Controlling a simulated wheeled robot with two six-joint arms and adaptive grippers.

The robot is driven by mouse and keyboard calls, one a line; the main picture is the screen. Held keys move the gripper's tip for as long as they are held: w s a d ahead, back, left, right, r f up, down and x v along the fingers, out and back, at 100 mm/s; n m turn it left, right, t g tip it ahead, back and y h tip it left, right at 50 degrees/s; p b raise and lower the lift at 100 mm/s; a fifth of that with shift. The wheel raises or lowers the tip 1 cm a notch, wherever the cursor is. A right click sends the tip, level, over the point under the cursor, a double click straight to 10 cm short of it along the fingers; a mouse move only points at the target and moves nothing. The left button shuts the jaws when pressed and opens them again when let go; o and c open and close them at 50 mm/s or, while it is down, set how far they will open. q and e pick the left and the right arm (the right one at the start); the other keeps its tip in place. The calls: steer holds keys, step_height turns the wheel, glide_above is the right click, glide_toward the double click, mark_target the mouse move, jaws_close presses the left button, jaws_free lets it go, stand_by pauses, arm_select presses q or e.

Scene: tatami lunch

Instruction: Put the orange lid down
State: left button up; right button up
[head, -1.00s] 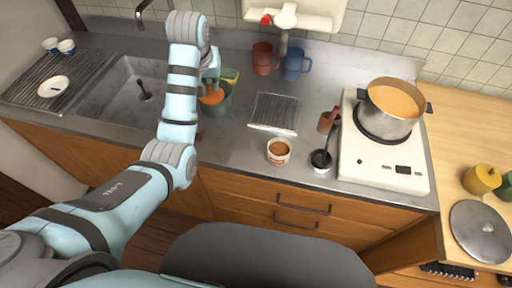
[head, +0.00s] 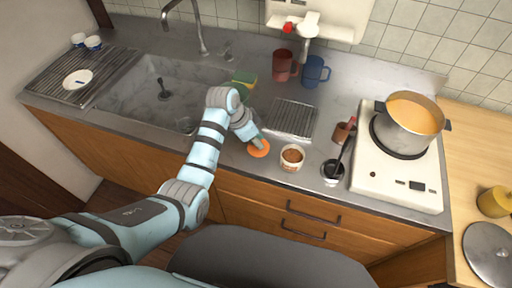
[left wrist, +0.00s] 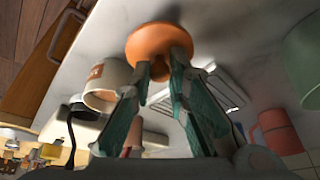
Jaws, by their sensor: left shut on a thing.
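The orange lid (head: 258,149) is at the counter's front edge, left of the white cup with brown contents (head: 291,158). My left gripper (head: 257,139) is shut on it from above. In the left wrist view, the fingertips (left wrist: 160,72) pinch the knob of the orange lid (left wrist: 150,38). The lid is close to the grey counter (head: 262,173); I cannot tell whether it touches. A green container (left wrist: 303,50) shows at the right of the left wrist view; in the head view my arm hides it. My right gripper is not in view.
A wire rack (head: 290,118) lies behind the cup. Red (head: 285,65) and blue (head: 315,71) mugs stand at the back. The sink is left.

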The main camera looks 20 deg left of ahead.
arm_select(q)
step_height(320, 180, down, 4)
steer(key=shift+r, duration=0.25)
steer(key=shift+f, duration=0.1)
steer(key=o, duration=0.8)
steer(key=shift+r, duration=0.3)
steer(key=p+v, duration=0.2)
steer(key=v, duration=1)
steer(key=shift+w, duration=0.1)
steer(key=shift+f, duration=0.15)
